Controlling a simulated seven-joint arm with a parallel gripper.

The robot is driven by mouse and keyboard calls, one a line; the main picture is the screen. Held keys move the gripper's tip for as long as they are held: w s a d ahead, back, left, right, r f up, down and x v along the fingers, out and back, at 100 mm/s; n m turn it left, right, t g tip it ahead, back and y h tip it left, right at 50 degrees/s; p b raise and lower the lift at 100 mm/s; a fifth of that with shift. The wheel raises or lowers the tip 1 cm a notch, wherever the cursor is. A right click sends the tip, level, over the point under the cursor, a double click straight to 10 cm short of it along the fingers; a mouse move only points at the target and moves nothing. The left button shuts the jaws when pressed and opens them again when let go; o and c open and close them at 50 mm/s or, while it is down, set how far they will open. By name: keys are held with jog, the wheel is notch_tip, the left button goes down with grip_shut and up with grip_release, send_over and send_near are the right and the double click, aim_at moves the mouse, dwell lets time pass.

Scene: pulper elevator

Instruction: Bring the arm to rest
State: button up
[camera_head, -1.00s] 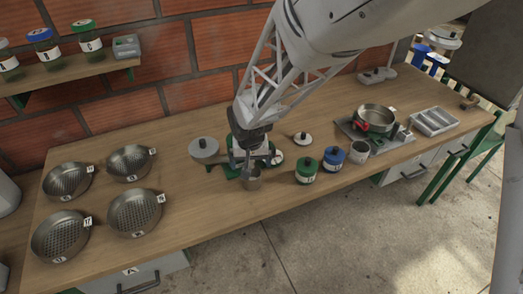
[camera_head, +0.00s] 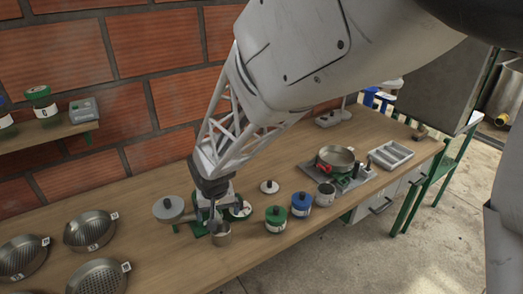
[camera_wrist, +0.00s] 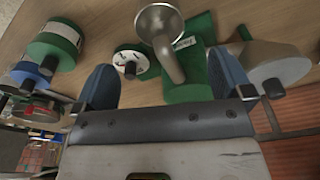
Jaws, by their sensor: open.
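My gripper (camera_head: 213,207) is low over the wooden bench (camera_head: 150,192), at a small green-based device (camera_head: 191,229). A metal cup (camera_head: 221,236) stands just in front of it. In the wrist view my gripper (camera_wrist: 165,82) has its two blue fingers spread wide apart. A metal funnel-like piece (camera_wrist: 161,22) on a green base (camera_wrist: 200,35) shows beyond and between the fingers. The fingers do not appear shut on it; whether they touch anything is unclear. My arm comes down from the upper right and hides part of the wall and bench.
Near the gripper are a grey round-topped item (camera_head: 168,208), a white lid (camera_head: 270,187), a green-lidded jar (camera_head: 276,219), a blue-lidded jar (camera_head: 301,205) and a mug (camera_head: 325,193). A pan (camera_head: 337,158) and tray (camera_head: 391,155) are right. Sieves (camera_head: 90,230) are left.

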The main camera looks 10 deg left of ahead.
jog(key=s+d+r+m, duration=0.1)
jog(key=d+r, duration=0.6)
jog(key=d, duration=0.5)
jog(key=s+d+r+m, duration=0.15)
jog(key=d+r, duration=0.45)
jog(key=d, duration=0.7)
jog(key=s+d+r+m, duration=0.1)
jog(key=s+d+r, duration=0.1)
jog(key=s+d, duration=0.5)
jog(key=s+d+r+m+t, duration=0.1)
jog(key=s+d+r+m, duration=0.1)
jog(key=s+d, duration=0.6)
jog(key=d+r, duration=0.1)
jog(key=d, duration=0.2)
jog(key=shift+d+r+h, duration=0.2)
jog(key=shift+r+h, duration=0.15)
jog(key=shift+h, duration=0.05)
